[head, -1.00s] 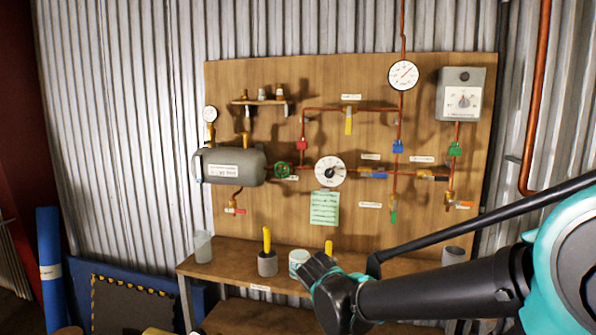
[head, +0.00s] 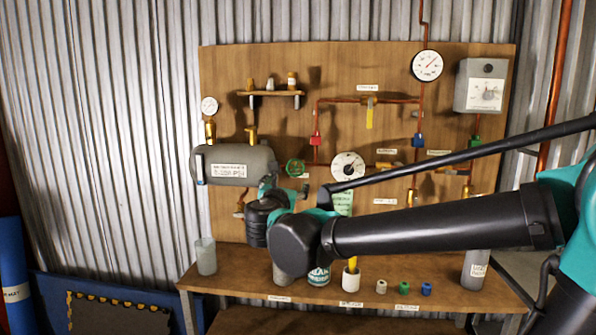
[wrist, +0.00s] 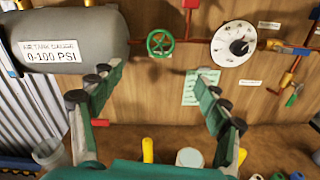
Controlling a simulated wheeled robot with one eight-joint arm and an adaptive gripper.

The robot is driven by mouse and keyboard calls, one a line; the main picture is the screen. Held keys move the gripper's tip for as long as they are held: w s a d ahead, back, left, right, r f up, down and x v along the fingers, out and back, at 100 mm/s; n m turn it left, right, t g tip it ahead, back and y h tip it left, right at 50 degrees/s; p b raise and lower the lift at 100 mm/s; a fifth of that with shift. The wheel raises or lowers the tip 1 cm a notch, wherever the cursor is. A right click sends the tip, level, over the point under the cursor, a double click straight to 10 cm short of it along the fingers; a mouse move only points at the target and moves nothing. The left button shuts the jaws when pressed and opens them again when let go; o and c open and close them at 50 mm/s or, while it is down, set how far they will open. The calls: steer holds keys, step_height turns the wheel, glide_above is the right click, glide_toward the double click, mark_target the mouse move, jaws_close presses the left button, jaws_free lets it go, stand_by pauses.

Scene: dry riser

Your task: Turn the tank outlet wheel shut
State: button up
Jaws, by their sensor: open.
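The tank outlet wheel is a green handwheel (head: 294,167) on the copper pipe just right of the grey tank (head: 240,165). In the wrist view the wheel (wrist: 160,42) shows whole, upper centre, beyond the fingertips and between them in the picture. My gripper (wrist: 158,80) is open and empty, its two green-and-black fingers spread wide. No finger appears to touch the wheel. In the head view my arm reaches in from the right, and its end is below and left of the wheel. The fingers are hard to make out there.
A round white dial (head: 348,166) sits right of the wheel, with a green note (wrist: 203,88) below. A red-handled valve (head: 316,139) is on the riser pipe. A shelf below holds a beaker (head: 206,256), cans and small coloured pieces. My arm hides the lower board.

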mark_target(295, 169)
steer(key=w, duration=1.5)
steer(key=shift+w+d, duration=0.3)
steer(key=shift+w, duration=0.1)
steer(key=c, duration=1.1)
